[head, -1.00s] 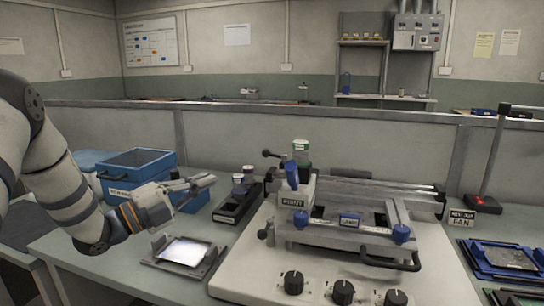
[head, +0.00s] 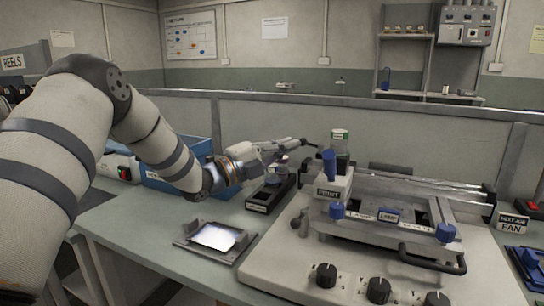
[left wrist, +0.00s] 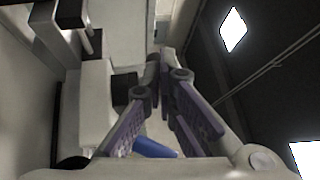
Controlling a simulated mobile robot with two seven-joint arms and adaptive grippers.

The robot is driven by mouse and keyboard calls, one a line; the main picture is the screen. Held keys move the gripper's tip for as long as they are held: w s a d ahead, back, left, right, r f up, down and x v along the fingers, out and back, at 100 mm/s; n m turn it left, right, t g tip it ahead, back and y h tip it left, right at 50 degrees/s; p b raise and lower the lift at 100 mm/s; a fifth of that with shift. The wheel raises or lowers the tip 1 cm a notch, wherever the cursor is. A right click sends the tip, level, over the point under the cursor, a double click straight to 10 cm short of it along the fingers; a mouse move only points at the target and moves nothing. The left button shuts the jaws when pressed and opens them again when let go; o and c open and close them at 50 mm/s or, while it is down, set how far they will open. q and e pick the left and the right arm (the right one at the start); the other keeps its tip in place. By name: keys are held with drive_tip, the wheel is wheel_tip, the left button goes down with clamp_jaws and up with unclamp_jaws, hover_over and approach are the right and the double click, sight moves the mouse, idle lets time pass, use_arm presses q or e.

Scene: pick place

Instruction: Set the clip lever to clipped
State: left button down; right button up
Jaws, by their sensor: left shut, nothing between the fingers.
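The stencil-printer-like machine (head: 290,262) stands on the bench. On it are a PRINT block with a blue upright handle (head: 329,163), a black-knobbed lever (head: 304,142) at the upper left, a second black knob (head: 296,222) lower down, and blue knobs (head: 445,233) on the frame. No label readable as "clip" shows, so I cannot tell which is the clip lever. My left gripper (head: 291,146) is shut and empty, with its tips close to the upper black-knobbed lever; contact cannot be told. In the left wrist view its fingers (left wrist: 163,62) converge, with a blue part (left wrist: 152,147) behind them.
A dark tray with small jars (head: 268,196) lies below my left gripper. A blue bin (head: 165,180) stands behind my forearm. A flat plate with a bright face (head: 215,237) lies at front left. A FAN sign (head: 511,225) stands at right.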

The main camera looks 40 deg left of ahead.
use_arm(q)
drive_tip(key=shift+w+d+r, duration=0.1)
drive_tip(key=shift+w, duration=0.15)
drive_tip(key=shift+h, duration=0.3)
drive_tip(key=shift+w+a+m+g+h, duration=0.2)
drive_tip(key=shift+m+g+h, duration=0.1)
drive_tip(key=shift+m, duration=0.1)
